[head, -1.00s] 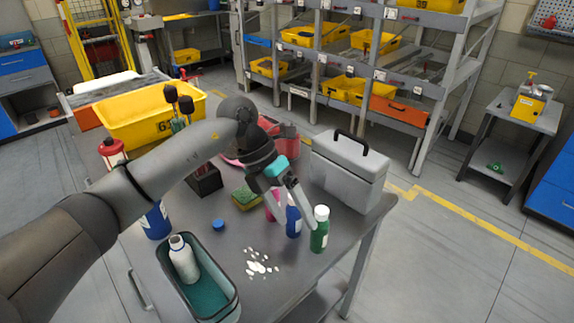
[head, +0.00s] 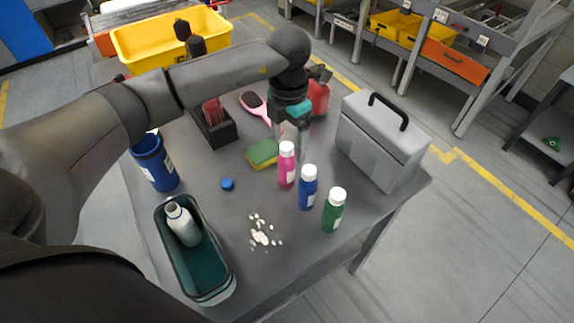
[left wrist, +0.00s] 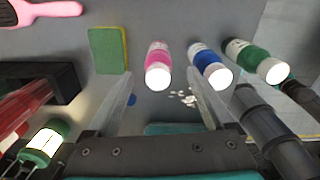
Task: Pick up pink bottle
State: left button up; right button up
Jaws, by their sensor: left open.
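The pink bottle (head: 286,170) with a white cap stands upright on the grey table, at the left end of a row with a blue bottle (head: 307,190) and a green bottle (head: 333,213). My left gripper (head: 289,146) is open and empty, fingers pointing down, just behind the pink bottle in the head view. In the left wrist view the pink bottle (left wrist: 158,60) shows ahead, between the lines of the two fingers (left wrist: 162,85). I cannot tell whether a finger touches it. My right gripper is not in view.
A green and yellow sponge (head: 262,153) lies left of the bottle, and a grey toolbox (head: 385,140) stands to the right. A pink brush (head: 253,104) lies behind. White bits (head: 262,235), a blue cap (head: 227,184) and a teal-lined bin (head: 225,266) with a white bottle are in front.

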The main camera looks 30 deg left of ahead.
aim_at(286, 159)
pick_arm(q)
jog(key=f, duration=0.6)
jog(key=shift+s+a+f, duration=0.15)
jog(key=shift+a+f, duration=0.05)
jog(key=shift+r, duration=0.1)
grip_shut()
dwell(0.4)
